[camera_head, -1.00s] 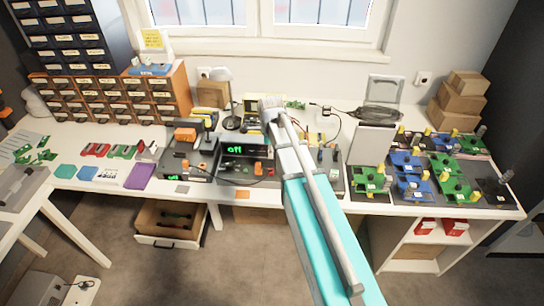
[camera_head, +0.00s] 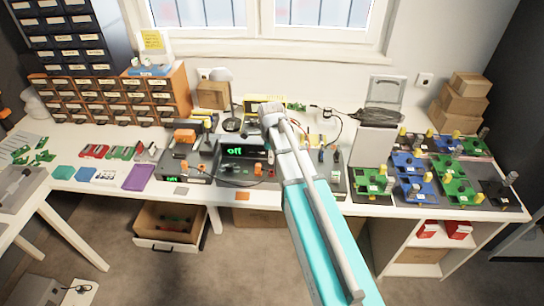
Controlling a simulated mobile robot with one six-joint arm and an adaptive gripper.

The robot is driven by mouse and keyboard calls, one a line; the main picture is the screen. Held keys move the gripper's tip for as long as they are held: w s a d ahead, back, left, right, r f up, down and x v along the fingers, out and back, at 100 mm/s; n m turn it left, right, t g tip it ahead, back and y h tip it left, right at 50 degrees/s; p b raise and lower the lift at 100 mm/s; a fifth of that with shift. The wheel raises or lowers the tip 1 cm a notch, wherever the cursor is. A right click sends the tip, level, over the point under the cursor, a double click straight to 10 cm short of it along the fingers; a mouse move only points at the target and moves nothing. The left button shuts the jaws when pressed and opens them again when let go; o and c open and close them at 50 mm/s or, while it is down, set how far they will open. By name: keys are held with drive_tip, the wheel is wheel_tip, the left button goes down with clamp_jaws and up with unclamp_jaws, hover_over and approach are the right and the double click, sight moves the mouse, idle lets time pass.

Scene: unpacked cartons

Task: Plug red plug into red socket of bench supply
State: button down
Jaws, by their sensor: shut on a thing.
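The bench supply (camera_head: 232,168) is a dark box near the middle of the table, with a green "off" on its display (camera_head: 240,150). A small orange-red piece (camera_head: 258,169) shows on its front; I cannot tell whether it is the red plug or the red socket. A thin dark cable (camera_head: 228,183) hangs in front of the supply. My arm (camera_head: 296,165) reaches up from the bottom over the right end of the supply and hides what lies behind it. My gripper and its jaws cannot be made out behind the arm.
A lamp (camera_head: 226,95) and a yellow device (camera_head: 262,102) stand behind. Circuit boards (camera_head: 410,186) fill the right of the table.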

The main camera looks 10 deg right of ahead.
drive_tip(key=shift+f+b, duration=1.45)
drive_tip(key=shift+f, duration=0.35)
drive_tip(key=shift+f+b, duration=0.7)
drive_tip(key=shift+b, duration=0.05)
idle(1.5)
drive_tip(key=c, duration=0.5)
unclamp_jaws()
drive_tip(key=shift+r, duration=0.25)
